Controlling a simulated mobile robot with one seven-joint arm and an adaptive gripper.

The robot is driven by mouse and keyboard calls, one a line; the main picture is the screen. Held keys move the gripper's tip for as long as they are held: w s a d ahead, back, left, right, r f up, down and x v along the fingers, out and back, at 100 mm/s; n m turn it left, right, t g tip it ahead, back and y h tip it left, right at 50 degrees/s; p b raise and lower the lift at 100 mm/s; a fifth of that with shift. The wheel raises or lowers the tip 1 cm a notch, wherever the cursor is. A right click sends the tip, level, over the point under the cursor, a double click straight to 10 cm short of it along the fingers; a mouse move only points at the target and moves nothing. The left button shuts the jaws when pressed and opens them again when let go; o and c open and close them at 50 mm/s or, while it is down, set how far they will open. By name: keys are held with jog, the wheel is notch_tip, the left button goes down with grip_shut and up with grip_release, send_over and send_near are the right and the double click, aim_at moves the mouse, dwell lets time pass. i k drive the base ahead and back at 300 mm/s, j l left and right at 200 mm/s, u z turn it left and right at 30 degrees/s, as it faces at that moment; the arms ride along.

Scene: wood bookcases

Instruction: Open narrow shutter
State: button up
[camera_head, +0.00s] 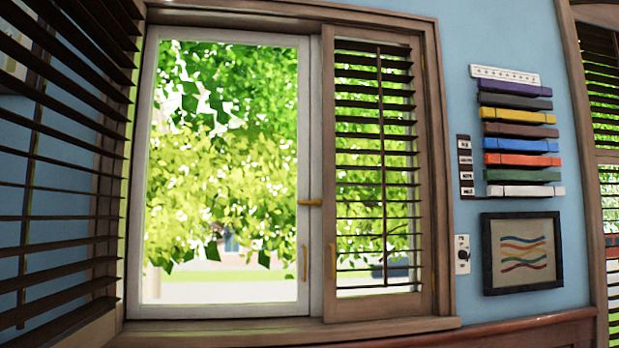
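The narrow shutter (427,240) is a brown wooden panel with dark slats, in the right part of the window. It lies flat in the frame, closed over the right pane, and its slats are tilted so the greenery shows between them. A small gold handle (333,262) sits low on its left edge. A dark vertical rod (382,150) runs down the middle of its slats. My gripper is not in view.
A second slatted shutter (60,190) stands swung out at the far left. The white window sash (307,120) has a gold lever (310,202). Colored strips (520,145), a framed picture (521,253) and a switch plate (462,254) hang on the blue wall at right.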

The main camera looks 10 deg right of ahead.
aim_at(335, 308)
jog(key=i+l+u, duration=0.15)
jog(key=l, duration=0.5)
jog(key=l+u, duration=0.15)
jog(key=l, duration=0.45)
jog(key=l+u, duration=0.15)
jog(key=l, duration=0.5)
jog(key=l+u, duration=0.15)
jog(key=l, duration=0.5)
jog(key=l+u, duration=0.15)
jog(key=l, duration=0.5)
jog(key=k+l+u, duration=0.15)
jog(key=l, duration=0.45)
jog(key=k+l+u, duration=0.15)
jog(key=l, duration=0.5)
jog(key=i, duration=0.05)
